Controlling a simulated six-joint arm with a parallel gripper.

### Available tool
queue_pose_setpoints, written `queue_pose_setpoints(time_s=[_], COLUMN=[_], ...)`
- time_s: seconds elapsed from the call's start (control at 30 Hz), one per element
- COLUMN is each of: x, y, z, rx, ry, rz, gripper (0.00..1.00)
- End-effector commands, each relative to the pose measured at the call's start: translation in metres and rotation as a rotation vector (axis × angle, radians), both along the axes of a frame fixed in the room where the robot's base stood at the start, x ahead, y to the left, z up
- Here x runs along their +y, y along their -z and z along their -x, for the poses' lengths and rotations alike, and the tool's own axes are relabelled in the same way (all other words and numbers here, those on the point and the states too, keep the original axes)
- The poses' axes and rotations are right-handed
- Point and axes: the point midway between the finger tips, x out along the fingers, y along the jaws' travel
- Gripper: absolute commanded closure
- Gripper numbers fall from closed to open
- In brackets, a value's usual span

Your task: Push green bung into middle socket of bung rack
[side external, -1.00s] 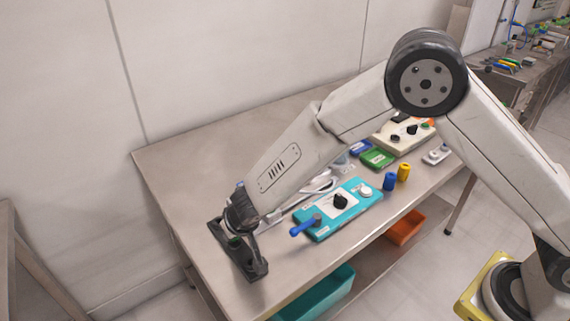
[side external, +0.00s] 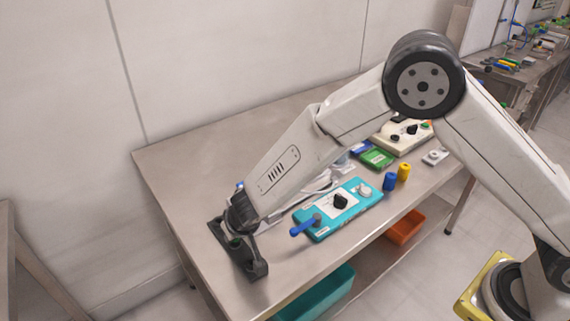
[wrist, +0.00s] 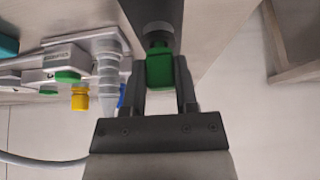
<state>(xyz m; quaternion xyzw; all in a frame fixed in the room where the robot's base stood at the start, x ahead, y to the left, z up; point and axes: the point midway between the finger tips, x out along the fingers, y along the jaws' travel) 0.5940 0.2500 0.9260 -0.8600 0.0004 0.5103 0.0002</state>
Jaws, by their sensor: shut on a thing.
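The green bung (wrist: 158,68) sits between the two fingers of my gripper (wrist: 160,78) in the wrist view, and the fingers are shut on it. In the side view only a small green patch of the bung (side external: 235,242) shows, low at the fingers. The dark bung rack (side external: 258,269) lies along the front left of the table, and my gripper (side external: 238,232) is over its middle part. The rack also shows at the top of the wrist view (wrist: 152,10), just beyond the bung. The middle socket is hidden, and I cannot tell how deep the bung sits.
A teal panel (side external: 322,222) with a blue lever (side external: 304,227) stands right of the rack. Blue (side external: 389,181) and yellow (side external: 404,172) cylinders, a green box (side external: 377,158) and a cream panel (side external: 398,141) are farther right. The table's back left (side external: 200,160) is clear.

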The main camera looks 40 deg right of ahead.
Motion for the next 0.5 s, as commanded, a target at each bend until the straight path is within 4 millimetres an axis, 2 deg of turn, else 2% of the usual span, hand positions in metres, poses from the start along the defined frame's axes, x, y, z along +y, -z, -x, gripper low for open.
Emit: queue_pose_setpoints(time_s=[0.5], x=[0.0001], y=[0.0055], z=[-0.0002], rx=[0.0], ry=[0.0], rz=[0.0], gripper=[1.0])
